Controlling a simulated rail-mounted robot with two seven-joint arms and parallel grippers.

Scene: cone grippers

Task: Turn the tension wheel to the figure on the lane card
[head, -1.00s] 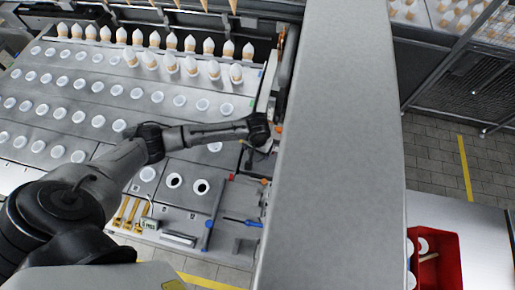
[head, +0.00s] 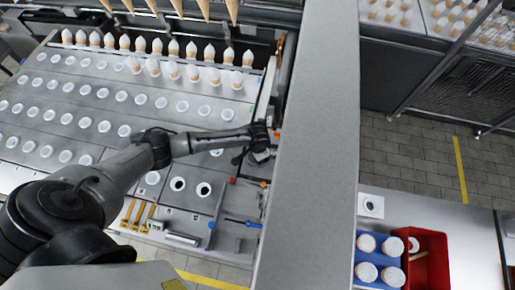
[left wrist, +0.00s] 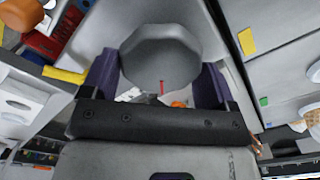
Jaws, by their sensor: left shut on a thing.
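In the left wrist view a grey, many-sided wheel (left wrist: 160,52) sits between the two purple-padded fingers of my left gripper (left wrist: 160,84), which is shut on it. A small red mark shows just below the wheel's middle, with a bit of orange and white behind its lower edge. In the head view my left gripper (head: 260,155) is at the right end of the machine bed, close to the grey column, and the wheel cannot be made out there. I cannot read any figure or make out the lane card. My right gripper is not in view.
The machine bed (head: 60,90) carries rows of white-rimmed holes, with filled cones along the back. Brass-coloured tools (head: 135,213) and a blue-handled screwdriver (head: 243,222) lie at its front. Right of the column are a blue crate (head: 380,284) of tubs and a red bin (head: 436,262).

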